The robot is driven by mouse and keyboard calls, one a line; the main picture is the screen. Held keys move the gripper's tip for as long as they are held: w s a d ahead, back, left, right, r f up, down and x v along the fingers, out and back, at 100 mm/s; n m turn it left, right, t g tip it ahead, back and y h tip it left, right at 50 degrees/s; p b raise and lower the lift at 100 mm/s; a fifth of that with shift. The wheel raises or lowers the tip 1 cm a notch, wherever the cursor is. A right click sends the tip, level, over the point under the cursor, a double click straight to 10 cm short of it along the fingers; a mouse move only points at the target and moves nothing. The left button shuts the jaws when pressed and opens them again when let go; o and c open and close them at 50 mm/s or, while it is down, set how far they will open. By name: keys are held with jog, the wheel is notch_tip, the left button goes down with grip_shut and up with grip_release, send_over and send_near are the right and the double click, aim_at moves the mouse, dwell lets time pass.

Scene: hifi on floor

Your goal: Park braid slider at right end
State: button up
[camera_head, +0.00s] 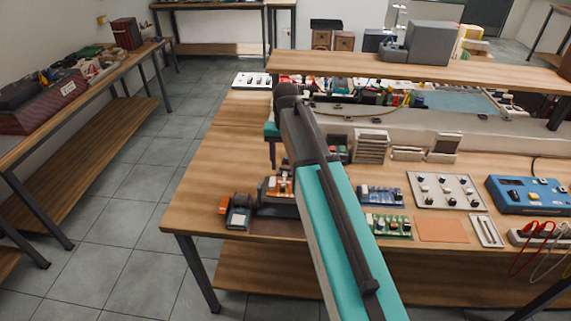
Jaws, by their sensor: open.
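My arm crosses the middle of the picture, from the lower edge up to a dark joint above the bench. A small teal and dark part of it shows left of that joint, over the bench. I cannot make out my gripper's fingertips, and the arm hides part of the bench behind it. No part is clearly recognisable as the braid slider. A dark grey device with an orange-red part (237,212) stands at the bench's front left. A narrow white plate with two slots (487,231) lies at the front right. I cannot tell whether either belongs to the slider.
The wooden bench (198,195) holds a blue circuit board (380,196), a green board (388,225), a knob panel (447,191), an orange mat (441,229) and a blue instrument (530,194). A raised shelf (330,65) runs along the back. The tiled floor at left is clear.

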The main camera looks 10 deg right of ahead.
jog(key=shift+c, duration=0.4)
grip_shut()
